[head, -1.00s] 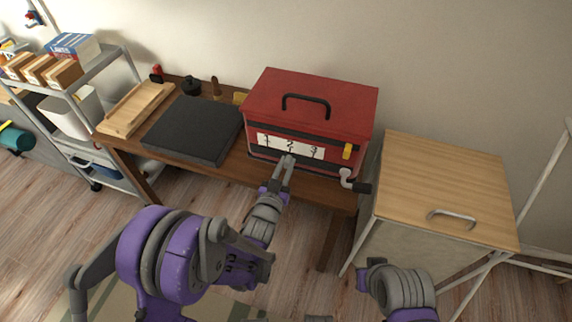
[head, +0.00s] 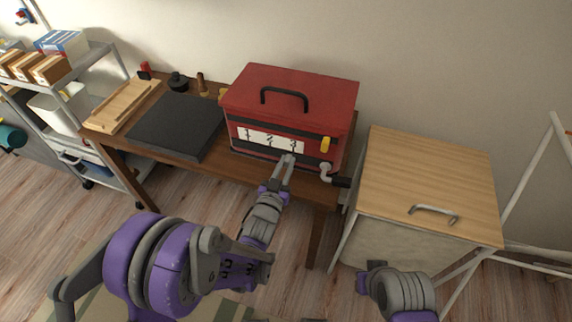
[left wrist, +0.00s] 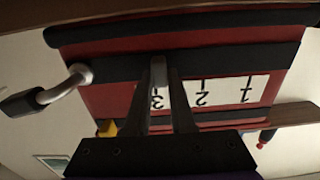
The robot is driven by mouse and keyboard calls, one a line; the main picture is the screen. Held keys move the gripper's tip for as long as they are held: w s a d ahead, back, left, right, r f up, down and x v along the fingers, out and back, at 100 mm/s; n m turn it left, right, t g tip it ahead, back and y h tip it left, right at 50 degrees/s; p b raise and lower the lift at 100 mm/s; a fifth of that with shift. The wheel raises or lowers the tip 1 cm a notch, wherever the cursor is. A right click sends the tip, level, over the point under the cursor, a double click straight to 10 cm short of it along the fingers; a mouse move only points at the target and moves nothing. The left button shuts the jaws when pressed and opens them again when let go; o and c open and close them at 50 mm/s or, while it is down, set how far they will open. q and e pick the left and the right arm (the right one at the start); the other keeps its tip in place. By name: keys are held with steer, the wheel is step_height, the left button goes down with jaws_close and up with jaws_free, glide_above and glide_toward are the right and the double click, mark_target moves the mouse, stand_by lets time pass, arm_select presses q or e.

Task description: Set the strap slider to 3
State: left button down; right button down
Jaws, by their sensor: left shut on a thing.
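A red box (head: 300,85) with a black top handle stands on the wooden table. A white scale marked 1, 2, 3 (head: 270,140) runs across its front, and the scale shows upside down in the left wrist view (left wrist: 225,93). My left gripper (head: 289,159) is shut on the strap slider, a small grey piece (left wrist: 158,70) on the dark strap (left wrist: 215,63). The fingers stand either side of the 3, with the slider in line with it. The fingers mostly hide the slider in the head view. My right gripper (head: 376,266) is low at right, its jaws unclear.
A crank with a black grip (head: 334,176) and a yellow tab (head: 325,144) are at the box's right end. A dark slab (head: 177,125) and wooden board (head: 122,105) lie left. A wood-topped cabinet (head: 430,180) stands right.

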arm_select(q)
steer(key=shift+s+d, duration=0.2)
steer(key=shift+d, duration=0.4)
steer(key=shift+a, duration=0.1)
arm_select(e)
steer(key=shift+s+d+f, duration=0.1)
steer(key=shift+s+d, duration=0.05)
steer(key=shift+d, duration=0.3)
arm_select(q)
steer(key=c, duration=0.8)
jaws_free()
steer(key=shift+o, duration=0.2)
steer(key=shift+a, duration=0.1)
steer(key=b+v, duration=0.1)
steer(key=v, duration=0.9)
steer(key=shift+s, duration=0.35)
arm_select(e)
steer(key=shift+f, duration=0.55)
arm_select(q)
steer(key=shift+a+r, duration=0.1)
